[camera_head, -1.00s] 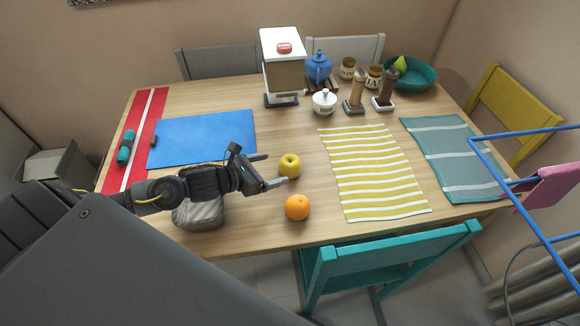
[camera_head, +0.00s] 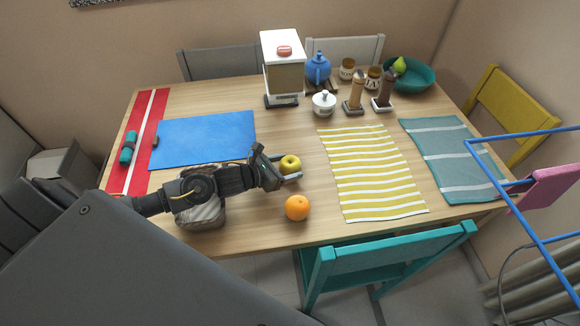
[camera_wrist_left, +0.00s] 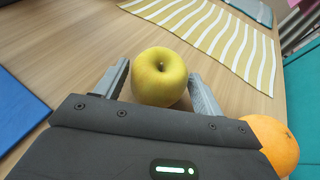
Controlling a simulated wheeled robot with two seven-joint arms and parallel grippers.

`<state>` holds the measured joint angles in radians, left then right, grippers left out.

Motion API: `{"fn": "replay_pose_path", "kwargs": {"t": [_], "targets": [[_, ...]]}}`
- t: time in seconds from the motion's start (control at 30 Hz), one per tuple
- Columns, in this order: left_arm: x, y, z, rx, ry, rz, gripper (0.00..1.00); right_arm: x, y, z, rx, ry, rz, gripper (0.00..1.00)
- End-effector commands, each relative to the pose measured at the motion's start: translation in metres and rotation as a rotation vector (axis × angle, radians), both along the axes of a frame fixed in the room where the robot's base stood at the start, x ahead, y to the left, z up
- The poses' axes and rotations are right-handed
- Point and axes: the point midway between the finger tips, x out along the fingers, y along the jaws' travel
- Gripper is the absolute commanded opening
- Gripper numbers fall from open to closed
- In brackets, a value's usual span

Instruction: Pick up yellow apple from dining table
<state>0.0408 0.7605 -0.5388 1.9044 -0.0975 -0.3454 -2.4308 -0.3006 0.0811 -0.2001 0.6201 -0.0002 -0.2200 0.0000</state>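The yellow apple (camera_head: 290,165) sits on the wooden dining table (camera_head: 255,225), left of the yellow striped cloth. My left gripper (camera_head: 288,168) is open, with its two fingers on either side of the apple. In the left wrist view the apple (camera_wrist_left: 159,76) stands between the fingertips (camera_wrist_left: 160,80), with a visible gap at the left finger. The right finger is close to it, and I cannot tell whether they touch. My right gripper is not in view.
An orange (camera_head: 297,208) lies just in front of the apple. A grey striped object (camera_head: 203,213) sits under my left arm. A blue mat (camera_head: 205,138) lies behind the arm, and the yellow striped cloth (camera_head: 370,170) is to the right. A teal chair (camera_head: 390,255) stands at the front edge.

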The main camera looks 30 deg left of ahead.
Motion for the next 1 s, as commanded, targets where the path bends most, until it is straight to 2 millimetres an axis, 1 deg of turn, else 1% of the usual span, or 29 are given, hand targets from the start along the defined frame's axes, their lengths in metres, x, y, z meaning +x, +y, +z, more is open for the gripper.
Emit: {"fn": "replay_pose_path", "kwargs": {"t": [0.03,0.2,0.23,0.27,0.53,0.67,0.77,0.83,0.93,1.0], "targets": [[0.000,0.000,0.000,0.000,0.000,0.000,0.62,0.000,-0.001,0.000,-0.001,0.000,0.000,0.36],[0.000,0.000,0.000,0.000,0.000,0.000,0.40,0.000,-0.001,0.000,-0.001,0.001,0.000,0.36],[0.000,0.000,0.000,0.000,0.000,0.000,0.36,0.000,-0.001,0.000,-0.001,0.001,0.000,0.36],[0.000,0.000,0.001,0.000,-0.001,0.000,0.34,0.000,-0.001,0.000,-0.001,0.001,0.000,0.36],[0.000,0.000,0.002,-0.001,-0.002,0.000,0.34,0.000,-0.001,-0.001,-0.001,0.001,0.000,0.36],[0.000,0.000,0.008,-0.001,-0.003,0.000,0.34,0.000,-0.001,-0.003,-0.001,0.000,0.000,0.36],[0.000,0.000,0.020,0.001,-0.005,-0.002,0.34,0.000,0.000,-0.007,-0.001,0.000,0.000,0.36],[0.000,0.000,0.032,0.001,-0.007,-0.003,0.34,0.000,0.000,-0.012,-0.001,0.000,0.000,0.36],[-0.018,0.001,0.049,0.003,-0.001,-0.003,0.34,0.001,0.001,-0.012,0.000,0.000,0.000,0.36],[-0.030,0.001,0.065,0.002,-0.003,-0.003,0.34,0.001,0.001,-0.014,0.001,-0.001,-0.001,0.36]]}}
